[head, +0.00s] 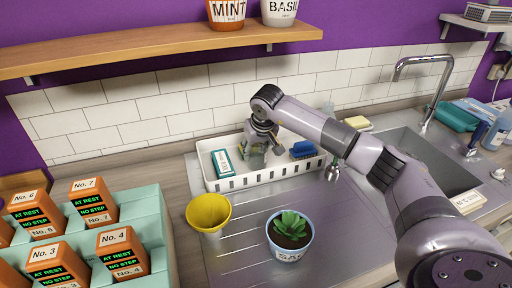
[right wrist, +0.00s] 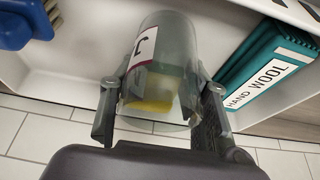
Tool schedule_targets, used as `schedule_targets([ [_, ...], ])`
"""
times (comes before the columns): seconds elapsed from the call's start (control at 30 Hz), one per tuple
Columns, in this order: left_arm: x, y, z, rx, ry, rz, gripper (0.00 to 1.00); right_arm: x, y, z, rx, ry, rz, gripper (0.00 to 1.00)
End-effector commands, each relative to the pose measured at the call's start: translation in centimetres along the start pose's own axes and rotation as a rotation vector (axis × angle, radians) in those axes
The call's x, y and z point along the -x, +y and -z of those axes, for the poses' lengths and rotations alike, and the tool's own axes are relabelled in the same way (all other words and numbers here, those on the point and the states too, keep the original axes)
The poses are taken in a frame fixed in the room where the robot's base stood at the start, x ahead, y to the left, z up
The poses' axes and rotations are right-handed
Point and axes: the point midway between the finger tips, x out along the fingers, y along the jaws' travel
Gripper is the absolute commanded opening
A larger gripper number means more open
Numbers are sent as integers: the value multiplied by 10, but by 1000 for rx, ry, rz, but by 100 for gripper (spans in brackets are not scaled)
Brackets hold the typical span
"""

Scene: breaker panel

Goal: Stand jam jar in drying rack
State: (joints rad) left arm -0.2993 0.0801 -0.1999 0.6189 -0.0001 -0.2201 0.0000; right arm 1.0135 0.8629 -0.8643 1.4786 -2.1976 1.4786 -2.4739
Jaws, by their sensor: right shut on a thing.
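My right gripper (head: 262,145) is shut on a clear greyish jar (right wrist: 160,70), its fingers on either side of the glass. The jar has a white label with a "J" and a red edge, and something yellow shows in or through the glass. In the head view the jar (head: 254,160) is partly hidden by the gripper. It is over or in the white slotted rack (head: 262,181), between a teal box and a blue brush. I cannot tell whether it touches the rack floor. My left gripper is not in view.
The teal box (head: 222,163) reads "HAND WOOL" in the right wrist view (right wrist: 268,68). The blue brush (head: 303,149) lies at the rack's right. A yellow bowl (head: 208,212) and a potted succulent (head: 290,240) stand in front. The sink and tap (head: 438,85) are right.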

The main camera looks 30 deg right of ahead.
Motion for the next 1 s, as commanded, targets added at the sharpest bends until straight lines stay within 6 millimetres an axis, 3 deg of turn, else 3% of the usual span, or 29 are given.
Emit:
schedule_targets([
  [0.3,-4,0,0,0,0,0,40,-3,0,0,0,3,1,2],
  [0.33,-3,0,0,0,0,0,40,-2,0,0,0,2,1,44],
  [0.6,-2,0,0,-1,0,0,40,-2,0,0,0,2,1,62],
  [1.0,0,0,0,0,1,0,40,4,0,2,0,3,1,63],
])
